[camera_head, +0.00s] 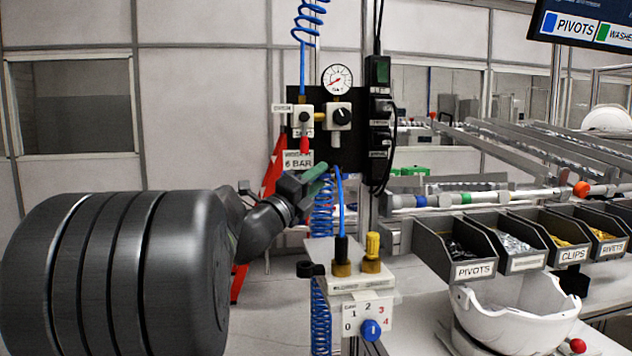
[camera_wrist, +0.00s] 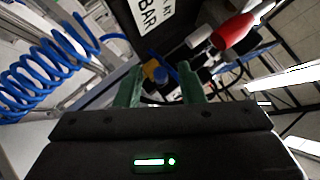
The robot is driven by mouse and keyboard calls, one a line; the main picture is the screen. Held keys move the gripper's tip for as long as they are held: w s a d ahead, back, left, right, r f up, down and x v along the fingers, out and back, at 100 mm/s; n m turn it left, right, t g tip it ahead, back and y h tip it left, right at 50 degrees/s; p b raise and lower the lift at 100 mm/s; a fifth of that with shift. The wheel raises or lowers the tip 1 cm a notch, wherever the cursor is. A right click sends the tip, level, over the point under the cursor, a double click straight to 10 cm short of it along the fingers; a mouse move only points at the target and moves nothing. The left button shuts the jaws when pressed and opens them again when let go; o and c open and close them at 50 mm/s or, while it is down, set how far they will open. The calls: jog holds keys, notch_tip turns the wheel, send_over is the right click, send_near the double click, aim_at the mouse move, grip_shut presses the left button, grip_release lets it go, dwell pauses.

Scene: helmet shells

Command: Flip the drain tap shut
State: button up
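A black air panel (camera_head: 350,100) hangs on a post. A small red handle (camera_head: 305,144) hangs under its left fitting. A red part on a white body also shows in the wrist view (camera_wrist: 238,32), right of my fingers. I cannot tell for sure which part is the drain tap. My gripper (camera_head: 322,169) is just below the panel's 6 BAR label (camera_head: 298,161). In the wrist view its two green fingers (camera_wrist: 159,72) are apart. A yellow and blue fitting (camera_wrist: 155,70) shows between them, apparently beyond the tips. Nothing is visibly gripped.
A blue coiled hose (camera_head: 322,210) hangs behind my gripper and is large at left in the wrist view. A straight blue hose (camera_head: 340,205) runs close to the fingers. Below is a white knob box (camera_head: 352,310) with brass fittings. Parts bins (camera_head: 470,262) and a helmet shell (camera_head: 510,320) are right.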

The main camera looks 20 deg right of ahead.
jog(key=b+v, duration=0.2)
jog(key=v, duration=1.1)
jog(key=shift+a, duration=0.4)
jog(key=shift+s+f, duration=0.1)
jog(key=shift+f, duration=0.05)
jog(key=p+x, duration=0.2)
jog(key=x, duration=1.2)
jog(key=shift+s, duration=0.1)
